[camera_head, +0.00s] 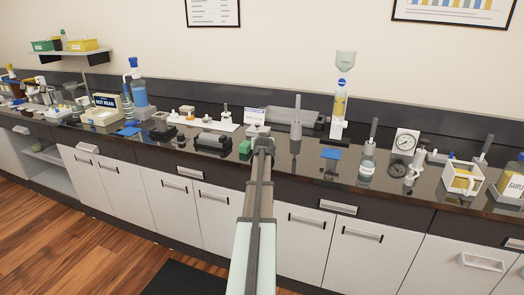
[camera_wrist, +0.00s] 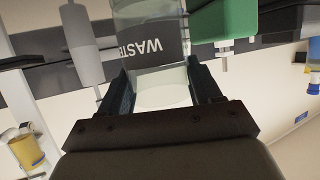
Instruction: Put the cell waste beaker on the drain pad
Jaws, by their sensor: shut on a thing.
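The beaker (camera_wrist: 152,45), clear glass with a dark band reading WASTE, stands between my gripper's (camera_wrist: 163,85) two fingers in the wrist view, which is turned over. My gripper is shut on it. In the head view my gripper (camera_head: 264,143) is over the middle of the bench, and my own arm hides the beaker there. Two flat blue pads lie on the bench: one blue pad (camera_head: 331,153) to the right of my gripper, another blue pad (camera_head: 128,131) far to the left. I cannot tell which is the drain pad.
A green block (camera_head: 245,147) is just left of my gripper; it also shows in the wrist view (camera_wrist: 224,18). A grey post (camera_head: 296,125), a tall column (camera_head: 340,105), a glass jar (camera_head: 367,168) and a round gauge (camera_head: 406,142) stand to the right. Dark bare counter surrounds the right pad.

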